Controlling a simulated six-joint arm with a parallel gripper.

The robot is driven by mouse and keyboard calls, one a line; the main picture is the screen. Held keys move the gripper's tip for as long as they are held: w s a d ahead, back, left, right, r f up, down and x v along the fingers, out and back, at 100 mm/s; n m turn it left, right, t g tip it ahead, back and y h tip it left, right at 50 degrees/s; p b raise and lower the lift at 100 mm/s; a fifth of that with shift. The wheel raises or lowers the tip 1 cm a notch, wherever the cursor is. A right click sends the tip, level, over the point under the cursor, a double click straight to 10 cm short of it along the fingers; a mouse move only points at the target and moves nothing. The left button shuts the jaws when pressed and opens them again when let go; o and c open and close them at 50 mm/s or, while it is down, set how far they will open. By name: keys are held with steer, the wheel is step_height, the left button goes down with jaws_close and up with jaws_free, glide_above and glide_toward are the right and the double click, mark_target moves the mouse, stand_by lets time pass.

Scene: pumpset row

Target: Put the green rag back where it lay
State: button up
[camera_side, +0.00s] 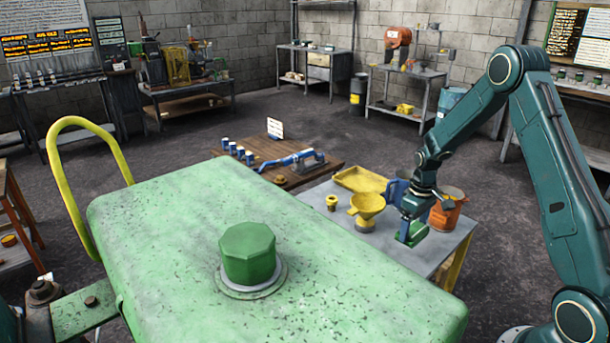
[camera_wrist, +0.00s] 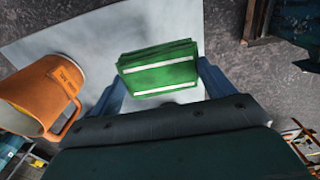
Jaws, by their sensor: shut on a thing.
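The green rag (camera_wrist: 158,70) is a folded, layered bundle with pale stripes along its edges. My gripper (camera_wrist: 160,78) is shut on it, with a blue finger at each side of the rag in the wrist view. In the side view the rag (camera_side: 411,236) hangs below my gripper (camera_side: 412,222), over the front right part of the grey table (camera_side: 345,205). I cannot tell whether the rag touches the table top.
An orange jug (camera_wrist: 42,95) stands close to the left of the rag in the wrist view. A yellow funnel (camera_side: 367,207), a yellow tray (camera_side: 360,179) and a blue jug (camera_side: 396,191) stand near my gripper. The large green tank (camera_side: 170,235) fills the foreground.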

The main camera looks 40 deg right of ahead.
mark_target(414, 229)
steer(key=shift+f, duration=3.3)
steer(key=shift+f, duration=0.1)
steer(key=o, duration=1)
step_height(414, 229, up, 11)
steer(key=shift+f, duration=0.1)
steer(key=shift+r, duration=0.7)
